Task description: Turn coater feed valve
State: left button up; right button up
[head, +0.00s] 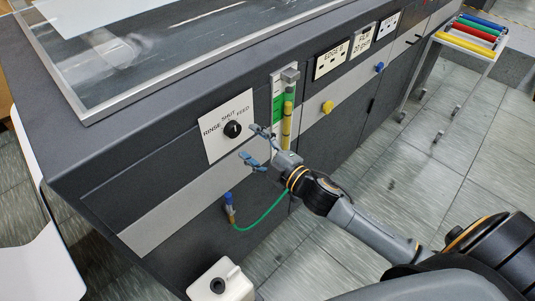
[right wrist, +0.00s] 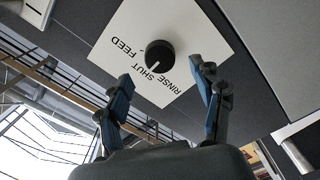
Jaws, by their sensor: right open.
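The coater feed valve is a round black knob (head: 233,129) on a white plate (head: 217,146) marked RINSE, SHUT and FEED, on the dark machine front. In the right wrist view the knob (right wrist: 159,54) lies ahead, between the lines of my two fingertips. Its pale pointer line appears to face the SHUT label. My right gripper (head: 248,142) is open and empty, just to the right of the knob and apart from it. Its blue-padded fingers also show in the right wrist view (right wrist: 161,74). My left gripper is not in view.
A sight tube (head: 287,120) with green and yellow bands stands right of the plate, close to my right wrist. A green hose (head: 266,216) hangs below from a blue-capped fitting (head: 229,205). A white jug (head: 220,282) stands on the floor. A roller cart (head: 470,45) is far right.

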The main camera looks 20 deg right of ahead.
jog(key=v, duration=0.6)
jog(key=shift+s, duration=0.15)
jog(key=s+d+f+m+g+h+b, duration=0.1)
jog(key=s+d+f+m+g+h, duration=0.15)
jog(key=f, duration=0.95)
jog(key=s+d+f+m+g+h+b, duration=0.1)
jog(key=s+d+f+m+g, duration=0.15)
jog(key=f, duration=1.05)
jog(key=s+d+f+m+g+h+b, duration=0.1)
jog(key=s+d+f+m+g+h, duration=0.15)
jog(key=f, duration=0.95)
jog(key=s+a+f+m+g, duration=0.1)
jog(key=s+f+m+g, duration=0.1)
jog(key=s+f, duration=0.5)
jog(key=s+a+f+m+g+b, duration=0.1)
jog(key=s+a+f+m+g, duration=0.1)
jog(key=s+f, duration=0.6)
jog(key=s+a+f+m+g, duration=0.2)
jog(key=s+f, duration=0.6)
jog(key=s, duration=0.9)
jog(key=shift+g+b, duration=0.3)
jog(key=shift+g, duration=0.95)
jog(key=shift+s+a, duration=0.15)
jog(key=shift+c, duration=0.2)
